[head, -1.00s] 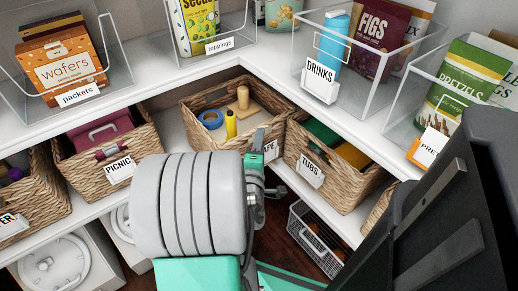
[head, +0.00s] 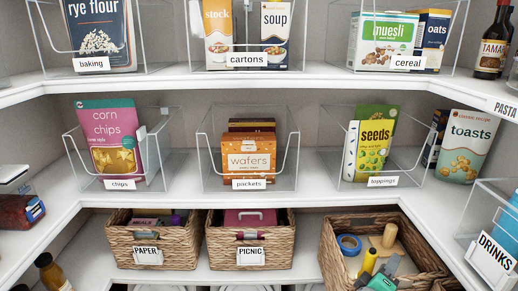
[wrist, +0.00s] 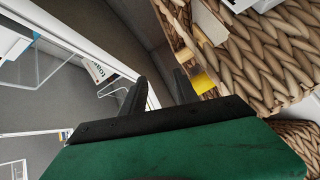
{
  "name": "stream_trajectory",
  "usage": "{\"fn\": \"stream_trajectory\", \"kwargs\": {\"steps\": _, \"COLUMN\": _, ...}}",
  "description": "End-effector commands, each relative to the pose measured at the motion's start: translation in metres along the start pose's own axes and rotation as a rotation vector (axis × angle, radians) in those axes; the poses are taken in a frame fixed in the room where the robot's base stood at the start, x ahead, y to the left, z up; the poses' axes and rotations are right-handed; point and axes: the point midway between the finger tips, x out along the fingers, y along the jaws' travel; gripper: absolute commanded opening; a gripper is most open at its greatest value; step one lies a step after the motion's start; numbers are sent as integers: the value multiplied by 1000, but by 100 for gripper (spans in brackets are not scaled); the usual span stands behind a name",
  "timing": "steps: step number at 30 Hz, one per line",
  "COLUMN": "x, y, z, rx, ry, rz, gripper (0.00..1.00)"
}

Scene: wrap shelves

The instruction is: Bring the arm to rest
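My gripper (wrist: 160,90) shows in the wrist view, its two dark fingers apart with nothing held between them. Its green body fills the bottom of that view. A wicker basket wall (wrist: 265,60) is close on the right, beside the right finger. A yellow piece (wrist: 203,83) shows at the basket's edge. In the head view a grey and teal part of my arm (head: 383,280) shows low, in front of the right wicker basket (head: 345,278). That basket holds a blue tape roll (head: 349,244), a yellow item (head: 368,262) and a wooden-coloured item (head: 386,238).
Clear bins labelled chips (head: 156,176), packets (head: 215,170) and toppings (head: 405,172) stand on the middle shelf. Baskets labelled PAPER (head: 120,240) and PICNIC (head: 222,255) are below. A DRINKS bin (head: 475,235) is at the right edge. Grey wall shows between shelves.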

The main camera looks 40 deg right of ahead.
Motion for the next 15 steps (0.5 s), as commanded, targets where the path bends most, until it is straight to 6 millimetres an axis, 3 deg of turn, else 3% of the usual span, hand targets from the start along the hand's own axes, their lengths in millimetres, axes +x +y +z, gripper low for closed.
{"fn": "stream_trajectory", "kwargs": {"steps": 1, "x": -3, "y": 18, "z": -35, "rx": 64, "ry": 23, "rz": -68, "gripper": 36}}
{"fn": "stream_trajectory", "kwargs": {"steps": 5, "x": -23, "y": 18, "z": -111, "rx": 236, "ry": 48, "rz": -297, "gripper": 36}}
{"fn": "stream_trajectory", "kwargs": {"steps": 8, "x": -63, "y": 20, "z": -179, "rx": 342, "ry": 57, "rz": -521, "gripper": 36}}
{"fn": "stream_trajectory", "kwargs": {"steps": 11, "x": -126, "y": 24, "z": -242, "rx": 397, "ry": 44, "rz": -769, "gripper": 36}}
{"fn": "stream_trajectory", "kwargs": {"steps": 12, "x": -156, "y": 28, "z": -262, "rx": 401, "ry": 33, "rz": -865, "gripper": 36}}
{"fn": "stream_trajectory", "kwargs": {"steps": 15, "x": -236, "y": 44, "z": -298, "rx": 366, "ry": -11, "rz": -1087, "gripper": 36}}
